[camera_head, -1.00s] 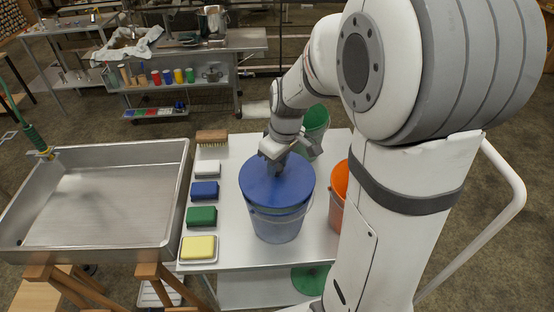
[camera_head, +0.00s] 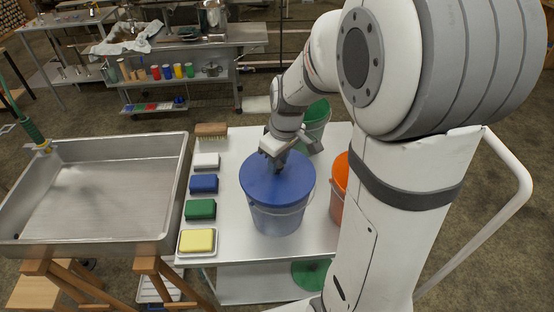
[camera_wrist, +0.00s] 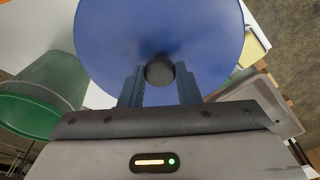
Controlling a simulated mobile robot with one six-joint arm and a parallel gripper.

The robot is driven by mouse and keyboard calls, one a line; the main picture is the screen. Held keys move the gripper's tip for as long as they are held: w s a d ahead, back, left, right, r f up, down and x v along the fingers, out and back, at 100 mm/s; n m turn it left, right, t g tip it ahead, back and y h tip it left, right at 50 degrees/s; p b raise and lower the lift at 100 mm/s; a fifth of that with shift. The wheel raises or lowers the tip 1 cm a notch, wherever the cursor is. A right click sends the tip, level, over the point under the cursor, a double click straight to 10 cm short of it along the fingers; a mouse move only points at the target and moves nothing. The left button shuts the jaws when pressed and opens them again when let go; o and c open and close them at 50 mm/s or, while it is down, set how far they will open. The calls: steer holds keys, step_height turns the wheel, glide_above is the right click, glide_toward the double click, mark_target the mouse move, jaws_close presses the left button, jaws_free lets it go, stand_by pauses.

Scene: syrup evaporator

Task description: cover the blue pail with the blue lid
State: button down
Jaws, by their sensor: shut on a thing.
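The blue lid (camera_head: 285,185) is a flat disc lying level over the mouth of the blue pail (camera_head: 277,219), which stands upright on the metal table. The lid covers the pail's opening from this angle. I cannot tell whether its rim is fully seated all round. My gripper (camera_head: 277,163) is above the lid, shut on its dark knob. In the wrist view, the two fingers (camera_wrist: 160,78) stand on either side of the round black knob (camera_wrist: 160,68), with the blue lid (camera_wrist: 160,25) spread out beyond. The blue pail is hidden in that view.
A green pail (camera_head: 316,122) stands behind, and an orange pail (camera_head: 338,187) stands close on the right, partly behind my arm. Sponges, including a yellow one (camera_head: 198,240), and a brush (camera_head: 211,130) line the table's left side. A steel evaporator pan (camera_head: 100,190) is farther left.

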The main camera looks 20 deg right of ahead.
steer(key=shift+f, duration=0.15)
steer(key=c, duration=1)
jaws_free()
steer(key=r, duration=0.5)
steer(key=s+r+b, duration=0.1)
steer(key=r, duration=0.1)
steer(key=shift+s+d+r, duration=0.1)
steer(key=shift+d+r, duration=0.2)
steer(key=shift+r, duration=0.1)
steer(key=s+m+t+h, duration=0.1)
steer(key=s+m, duration=0.5)
steer(key=s, duration=0.8)
steer(key=shift+s+a+f+m+t, duration=0.2)
steer(key=shift+s+a+m+t, duration=0.1)
steer(key=shift+a+m+t, duration=0.15)
